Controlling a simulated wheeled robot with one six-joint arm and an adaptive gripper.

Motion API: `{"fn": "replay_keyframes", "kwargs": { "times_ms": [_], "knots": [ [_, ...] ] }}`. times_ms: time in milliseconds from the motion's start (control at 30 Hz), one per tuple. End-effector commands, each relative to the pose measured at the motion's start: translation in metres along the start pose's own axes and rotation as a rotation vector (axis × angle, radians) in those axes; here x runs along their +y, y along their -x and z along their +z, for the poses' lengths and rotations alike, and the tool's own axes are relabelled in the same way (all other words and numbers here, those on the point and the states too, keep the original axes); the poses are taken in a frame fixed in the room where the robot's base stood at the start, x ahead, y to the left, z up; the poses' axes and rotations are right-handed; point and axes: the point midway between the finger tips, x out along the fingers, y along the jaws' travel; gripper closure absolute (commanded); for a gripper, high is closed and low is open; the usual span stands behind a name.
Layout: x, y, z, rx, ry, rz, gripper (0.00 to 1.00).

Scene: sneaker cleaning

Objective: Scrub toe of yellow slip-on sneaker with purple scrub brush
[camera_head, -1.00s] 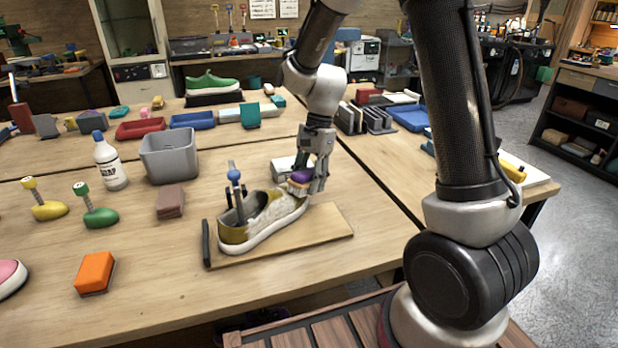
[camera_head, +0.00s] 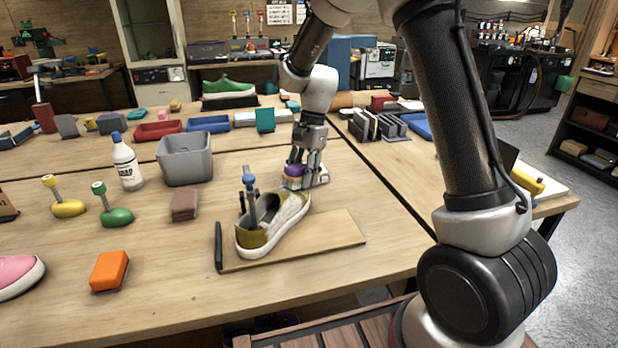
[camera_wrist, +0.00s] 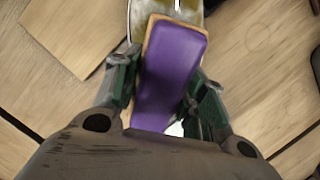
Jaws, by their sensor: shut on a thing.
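The yellow slip-on sneaker (camera_head: 275,228) sits on a wooden board (camera_head: 335,232) in the head view, its heel toward the front left and its toe toward the back right. A blue-knobbed holder (camera_head: 250,185) stands in its opening. My gripper (camera_head: 301,180) is at the toe end, pointing down, shut on the purple scrub brush (camera_head: 293,171). In the wrist view the purple brush (camera_wrist: 172,70) lies between the two fingers, and part of the sneaker (camera_wrist: 180,10) shows just beyond it. The brush hides the toe, so contact is unclear.
A grey bin (camera_head: 185,160), a soap bottle (camera_head: 127,163) and a brown block (camera_head: 184,205) stand left of the board. An orange block (camera_head: 109,271) and a pink shoe (camera_head: 18,275) are at the front left.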

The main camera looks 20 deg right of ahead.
Motion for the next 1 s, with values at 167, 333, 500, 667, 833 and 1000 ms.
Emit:
{"fn": "replay_keyframes", "kwargs": {
  "times_ms": [167,333,500,667,833,1000],
  "knots": [
    [-0.009,-0.001,0.0,0.0,0.001,0.001,0.78],
    [-0.009,0.0,0.0,0.0,0.001,0.001,0.78],
    [-0.007,0.0,0.0,0.0,0.0,0.001,0.78],
    [0.006,0.002,0.0,-0.001,-0.001,0.001,0.78],
    [0.022,0.004,0.0,0.0,0.0,0.0,0.78],
    [0.03,0.004,0.0,0.0,0.0,0.0,0.78]
  ]
}}
